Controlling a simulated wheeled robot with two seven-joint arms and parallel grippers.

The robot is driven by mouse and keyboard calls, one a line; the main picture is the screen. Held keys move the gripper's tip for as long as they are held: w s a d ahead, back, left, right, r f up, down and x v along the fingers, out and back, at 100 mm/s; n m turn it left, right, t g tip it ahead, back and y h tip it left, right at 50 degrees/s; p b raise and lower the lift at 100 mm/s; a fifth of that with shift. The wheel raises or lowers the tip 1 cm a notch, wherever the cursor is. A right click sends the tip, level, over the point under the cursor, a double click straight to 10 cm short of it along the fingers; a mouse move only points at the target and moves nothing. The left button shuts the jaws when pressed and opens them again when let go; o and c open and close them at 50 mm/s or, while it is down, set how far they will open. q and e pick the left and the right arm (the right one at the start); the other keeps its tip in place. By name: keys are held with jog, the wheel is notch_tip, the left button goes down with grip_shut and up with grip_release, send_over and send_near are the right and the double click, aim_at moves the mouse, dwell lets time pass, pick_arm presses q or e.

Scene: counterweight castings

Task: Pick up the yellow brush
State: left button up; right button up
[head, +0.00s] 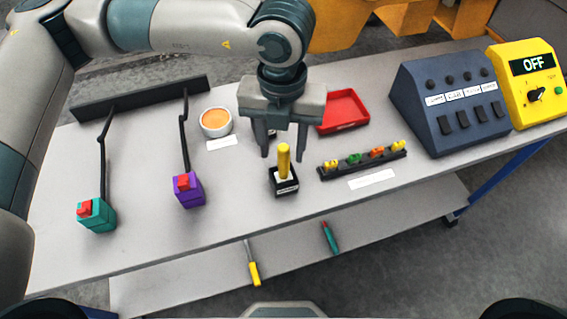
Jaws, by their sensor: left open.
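A yellow upright handle (284,163), which looks like the yellow brush, stands in a small black holder (286,188) with a white label, near the middle of the table. Its lower end is hidden inside the holder. My left gripper (282,155) is open and points down over the handle, with one finger showing on each side of it. The fingers appear apart from the handle, but I cannot tell how far behind or above it they are. My right gripper is not in view.
To the right are a black rack (362,164) with small coloured pieces, a red tray (343,111), a dark blue control box (450,100) and a yellow "OFF" box (532,82). To the left are an orange-filled bowl (216,122), a purple block (188,191) and a teal block (97,216).

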aim_at(283, 162)
pick_arm(q)
jog(key=shift+f, duration=1.1)
jog(key=shift+w+f+p, duration=0.35)
jog(key=shift+f+p, duration=0.25)
jog(key=shift+p, duration=0.45)
jog(key=f+p, duration=0.1)
jog(key=f, duration=0.2)
jog(key=shift+w+d+p, duration=0.1)
jog(key=shift+w+p, duration=0.2)
jog(key=shift+p, duration=0.05)
jog(key=shift+f, duration=0.45)
grip_shut()
